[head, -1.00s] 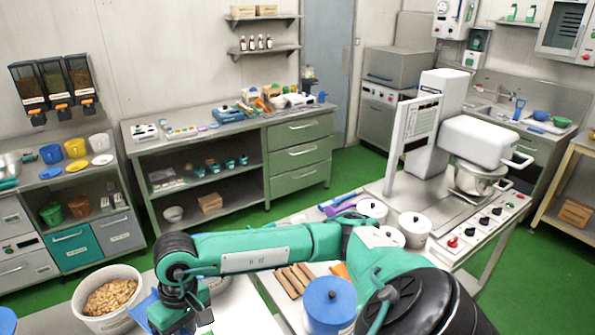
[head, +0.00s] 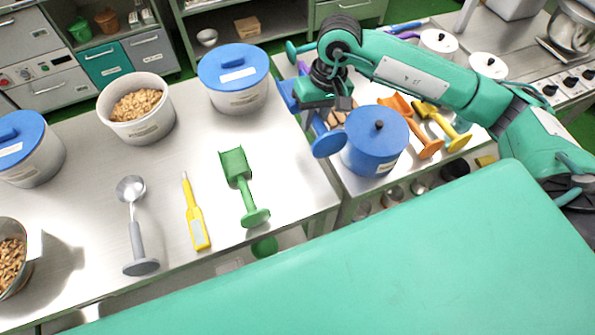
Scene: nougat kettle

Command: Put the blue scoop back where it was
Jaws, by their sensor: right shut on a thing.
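The blue scoop (head: 328,144) is in my right gripper (head: 338,104), at the right table's left part. Its round blue end hangs toward me, in front of the left side of a blue lidded pot (head: 372,156). Another blue part of it shows left of the gripper. The gripper is shut on the scoop and hides its middle. I cannot tell whether the scoop touches the table or the pot. My left gripper is not in view.
On the right table, an orange scoop (head: 428,147) and a yellow scoop (head: 459,140) lie right of the pot. On the left table are a green scoop (head: 238,170), a yellow thermometer-like tool (head: 195,215), a grey ladle (head: 137,240) and a nut tub (head: 152,127).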

